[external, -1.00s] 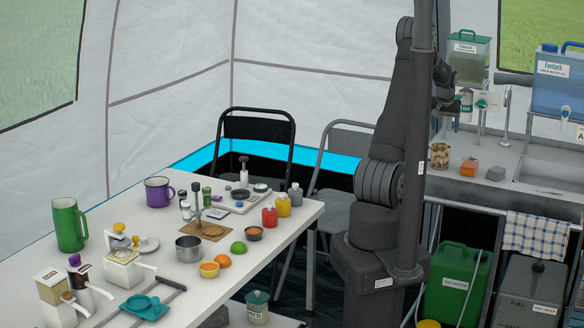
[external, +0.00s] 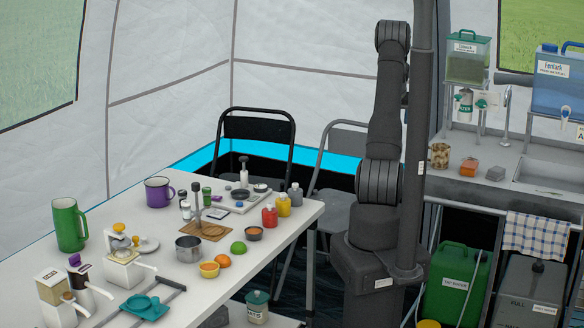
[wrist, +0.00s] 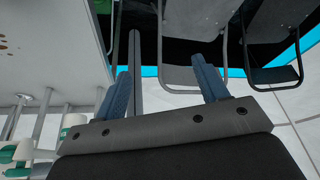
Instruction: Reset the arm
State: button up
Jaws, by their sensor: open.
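My gripper (wrist: 163,70) shows in the wrist view with its two blue-grey fingers spread apart. Nothing is between them. My arm (external: 385,125) stands nearly upright on its base in the external view, beside a dark vertical pole (external: 415,130). The gripper cannot be made out in the external view. Beyond the fingers, the wrist view shows chairs (wrist: 196,78) and part of the counter (wrist: 50,50).
The table (external: 275,270) at left holds mugs, bottles, fruit and dispensers. Two folding chairs (external: 255,130) stand behind it. At right are the sink counter (external: 465,190), a green-lidded dispenser (external: 468,62) and a blue water container (external: 562,85). Space above the table is clear.

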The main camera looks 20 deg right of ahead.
jog(key=shift+w+a+f+n, duration=0.1)
jog(key=shift+w+a+n, duration=0.05)
jog(key=shift+w+a, duration=0.45)
jog(key=shift+w+a+n, duration=0.15)
jog(key=shift+w+a, duration=0.2)
jog(key=shift+a, duration=0.3)
jog(key=o, duration=0.7)
jog(key=shift+a, duration=0.1)
